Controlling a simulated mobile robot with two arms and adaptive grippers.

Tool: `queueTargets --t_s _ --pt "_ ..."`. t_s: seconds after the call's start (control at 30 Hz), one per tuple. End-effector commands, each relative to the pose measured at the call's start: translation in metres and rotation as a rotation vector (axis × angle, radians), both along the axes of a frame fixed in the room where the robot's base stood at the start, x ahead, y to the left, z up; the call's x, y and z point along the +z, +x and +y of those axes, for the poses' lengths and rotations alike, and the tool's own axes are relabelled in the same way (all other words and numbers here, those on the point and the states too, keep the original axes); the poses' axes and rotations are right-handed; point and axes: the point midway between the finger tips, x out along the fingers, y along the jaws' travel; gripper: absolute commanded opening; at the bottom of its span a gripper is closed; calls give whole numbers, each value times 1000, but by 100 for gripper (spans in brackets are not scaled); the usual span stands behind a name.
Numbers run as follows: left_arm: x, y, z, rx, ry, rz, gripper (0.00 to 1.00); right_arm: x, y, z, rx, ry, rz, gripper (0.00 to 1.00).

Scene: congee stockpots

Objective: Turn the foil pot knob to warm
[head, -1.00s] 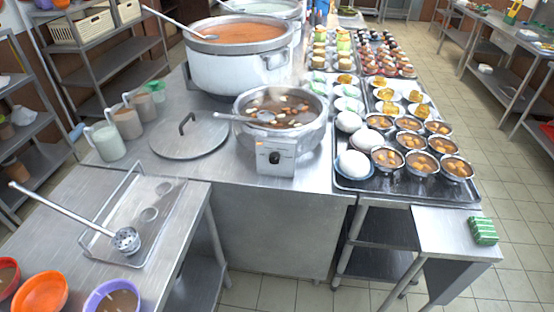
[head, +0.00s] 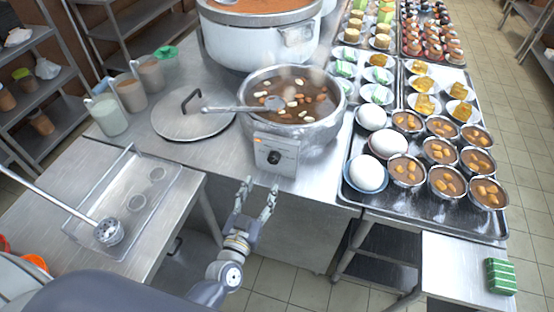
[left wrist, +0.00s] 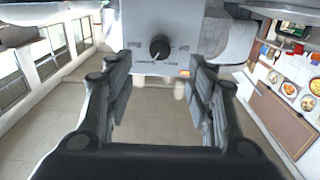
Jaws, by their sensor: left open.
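The foil pot (head: 292,103) is a foil-wrapped pot of brown soup with a ladle in it, on the steel table. Its white control box (head: 276,154) faces me and carries a black knob (head: 273,158) and an orange light on its left. In the left wrist view the knob (left wrist: 160,47) shows beyond the fingertips, midway between them, with small marks on both sides that I cannot read. My left gripper (head: 257,191) is open and empty, in front of and below the box, apart from the knob. It also shows in the left wrist view (left wrist: 160,82). My right gripper is not in view.
A flat lid (head: 192,113) lies left of the pot and a big white stockpot (head: 258,40) stands behind. A tray (head: 378,201) of bowls and eggs is to the right. A ladle (head: 108,230) rests on a lower tray at left. Floor space lies open before the table.

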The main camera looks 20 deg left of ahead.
Motion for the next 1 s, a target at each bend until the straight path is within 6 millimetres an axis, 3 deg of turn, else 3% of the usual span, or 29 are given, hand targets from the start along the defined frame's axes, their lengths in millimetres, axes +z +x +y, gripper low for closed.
queueTargets --t_s 0.2,0.5,0.7,1.0 --pt "2 36 -2 -1 1 -2 50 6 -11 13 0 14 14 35" --pt "0 82 -4 -2 0 1 50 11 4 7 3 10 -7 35" --pt "0 97 -4 -2 0 2 50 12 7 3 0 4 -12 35" --pt "-1 100 -4 -1 0 2 50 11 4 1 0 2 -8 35"
